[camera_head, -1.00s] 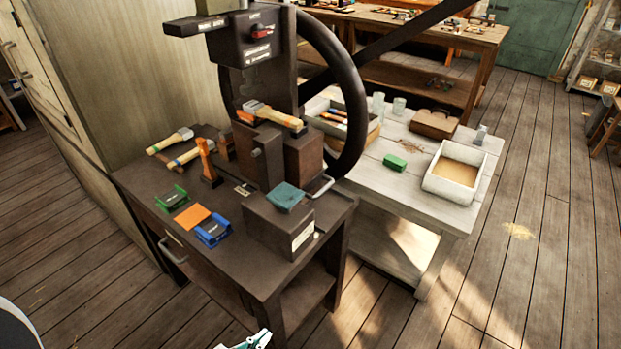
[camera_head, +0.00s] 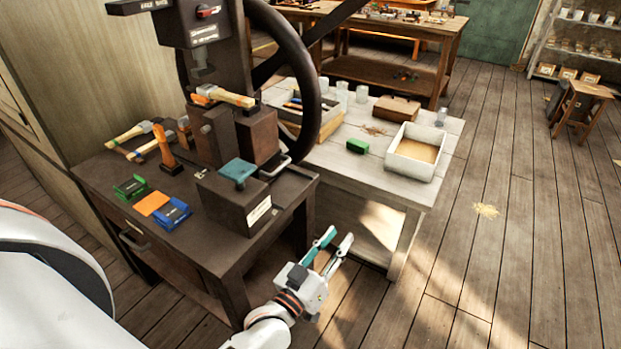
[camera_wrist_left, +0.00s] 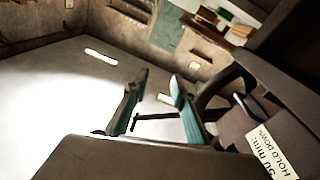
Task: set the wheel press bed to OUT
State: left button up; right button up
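The wheel press (camera_head: 216,80) is a dark upright machine on a dark bench, with a large black handwheel (camera_head: 310,75) on its right side. A hammer with a wooden handle (camera_head: 225,97) lies across its lower part. A bent silver handle (camera_head: 277,167) sticks out low at the press's right; I cannot tell for certain that it belongs to the bed, nor read the bed's setting. My left gripper (camera_head: 338,237) is open and empty, in front of the bench's right end, apart from the handle. Its fingers (camera_wrist_left: 157,103) also show apart in the left wrist view. My right gripper is out of view.
A dark box (camera_head: 228,207) with a teal pad (camera_head: 238,170) stands at the bench's front right corner; its hold-down label (camera_wrist_left: 270,150) shows in the wrist view. Green and blue holders and hammers lie left. A pale table (camera_head: 340,160) stands behind right.

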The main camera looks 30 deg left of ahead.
pick_arm(q)
jog(key=w+a+r+n+t+y+b, duration=0.1)
jog(key=w+a+r+n+y+b, duration=0.3)
jog(key=n+y, duration=0.4)
jog(key=w+a+r+n+t+y+b, duration=0.1)
jog(key=w+a+r+n+y+b, duration=0.1)
jog(key=w+a+r+n+y, duration=0.4)
jog(key=n+g+y+b, duration=0.4)
jog(key=n+g+y, duration=0.3)
jog(key=n+g, duration=0.65)
send_near(280, 168)
jog(key=w+a+n+t, duration=0.1)
jog(key=a+t, duration=0.1)
jog(key=a, duration=0.1)
jog(key=shift+w+a+f+n+g, duration=0.2)
jog(key=shift+w+f+n+g, duration=0.05)
jog(key=shift+g, duration=0.1)
jog(key=x, duration=0.7)
jog(key=shift+b, duration=0.3)
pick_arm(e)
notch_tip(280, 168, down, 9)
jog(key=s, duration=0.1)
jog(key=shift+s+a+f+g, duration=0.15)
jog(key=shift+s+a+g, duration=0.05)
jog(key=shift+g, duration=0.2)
pick_arm(q)
grip_shut()
